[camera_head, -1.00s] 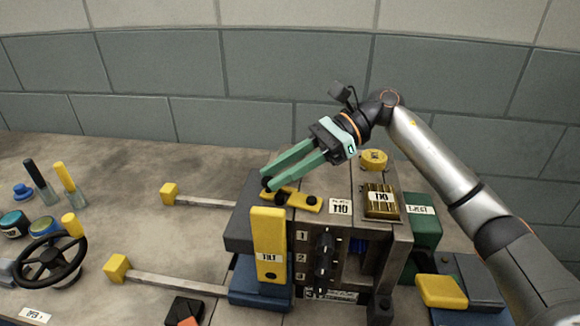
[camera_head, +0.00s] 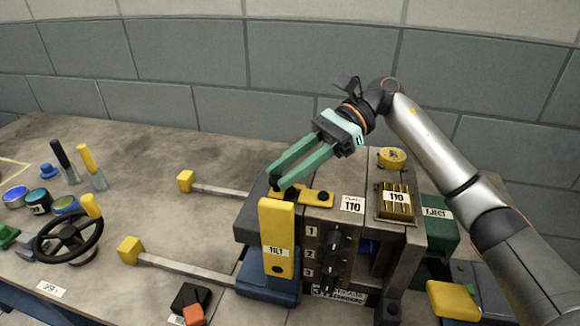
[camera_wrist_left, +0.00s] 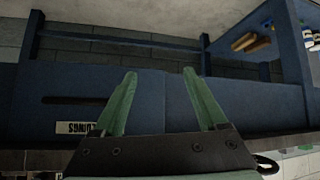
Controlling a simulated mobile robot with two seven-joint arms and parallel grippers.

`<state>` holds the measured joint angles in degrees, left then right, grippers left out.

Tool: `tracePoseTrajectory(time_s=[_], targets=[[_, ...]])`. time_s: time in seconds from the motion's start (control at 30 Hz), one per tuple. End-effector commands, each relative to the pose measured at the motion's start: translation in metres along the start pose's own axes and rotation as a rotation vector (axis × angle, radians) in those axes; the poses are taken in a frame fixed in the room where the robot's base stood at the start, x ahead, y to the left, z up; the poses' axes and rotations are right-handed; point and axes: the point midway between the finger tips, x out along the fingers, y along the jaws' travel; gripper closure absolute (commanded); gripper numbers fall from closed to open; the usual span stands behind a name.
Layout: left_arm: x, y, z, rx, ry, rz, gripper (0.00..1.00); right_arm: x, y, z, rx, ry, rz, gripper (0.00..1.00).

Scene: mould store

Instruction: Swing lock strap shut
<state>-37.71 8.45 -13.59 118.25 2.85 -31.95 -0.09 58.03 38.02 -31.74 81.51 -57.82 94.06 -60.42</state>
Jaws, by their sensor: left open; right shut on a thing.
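The yellow lock strap (camera_head: 317,197) lies flat across the top of the grey mould block (camera_head: 349,222), with a dark pivot near its right end. My right gripper (camera_head: 274,184) reaches down from the upper right, its green fingers shut on the dark knob at the strap's left end. The fingertips partly hide that knob and the strap's left end. My left gripper (camera_wrist_left: 160,75) shows only in the left wrist view, open and empty in front of a blue frame (camera_wrist_left: 60,85).
A yellow upright lever (camera_head: 278,238) stands at the block's front left, close below the strap. Two rails with yellow end blocks (camera_head: 186,181) extend left. A black handwheel (camera_head: 69,236) and several knobs stand farther left. A yellow round piece (camera_head: 391,158) and brass plate (camera_head: 396,201) are right of the strap.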

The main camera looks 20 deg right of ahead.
Motion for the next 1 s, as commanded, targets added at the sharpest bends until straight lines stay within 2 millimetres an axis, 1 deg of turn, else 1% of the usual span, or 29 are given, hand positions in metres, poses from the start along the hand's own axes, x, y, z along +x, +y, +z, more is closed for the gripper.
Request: tracePoseTrajectory(time_s=[0.27,0.3,0.53,0.83,0.93,1.0], targets=[[0.0,0.0,0.0,0.0,0.0,0.0,0.25,0.002,0.002,-0.001,0.0,0.003,0.009,1.0],[0.0,0.0,0.0,0.001,0.0,0.0,0.25,0.002,0.002,-0.001,0.0,0.002,0.009,0.66],[0.0,0.0,0.0,0.001,0.0,0.0,0.25,0.001,0.001,-0.001,-0.001,0.001,0.006,0.41],[0.0,0.0,0.0,0.001,0.0,0.0,0.25,-0.002,0.0,0.0,0.0,0.0,0.002,0.4],[0.0,0.0,0.0,0.001,0.0,0.0,0.25,-0.011,0.0,0.0,0.0,0.0,0.0,0.4],[0.0,0.0,0.0,0.001,0.0,0.0,0.25,-0.022,0.0,0.001,-0.001,-0.001,-0.001,0.4]])
